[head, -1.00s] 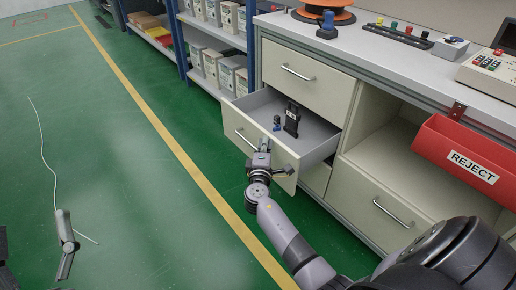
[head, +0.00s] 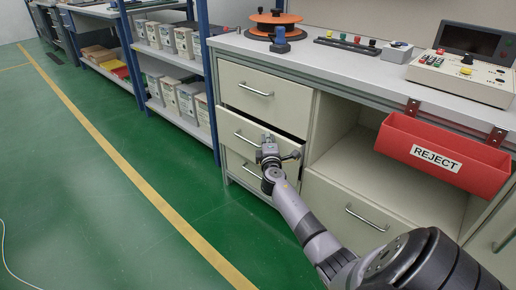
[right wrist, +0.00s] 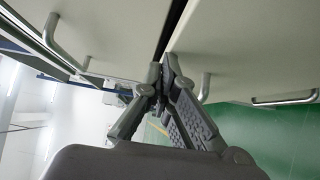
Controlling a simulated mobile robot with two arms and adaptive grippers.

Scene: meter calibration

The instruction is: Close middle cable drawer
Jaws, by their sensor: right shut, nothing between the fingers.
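The middle cable drawer (head: 236,128) is in the cream cabinet, between an upper and a lower drawer. It is nearly flush, with a narrow dark gap along its top edge, widest toward the right. My right gripper (head: 266,143) is shut and empty, its fingertips at the drawer's front near the top edge. In the right wrist view the shut fingertips (right wrist: 160,76) are by the dark gap between two drawer fronts; the middle drawer front (right wrist: 240,48) is on the right. I cannot tell if they touch it. The drawer's inside is hidden. My left gripper is not in view.
The upper drawer (head: 285,98) is shut. A blue shelf rack (head: 205,80) with boxes stands left of the cabinet. The green floor (head: 120,220) in front is clear.

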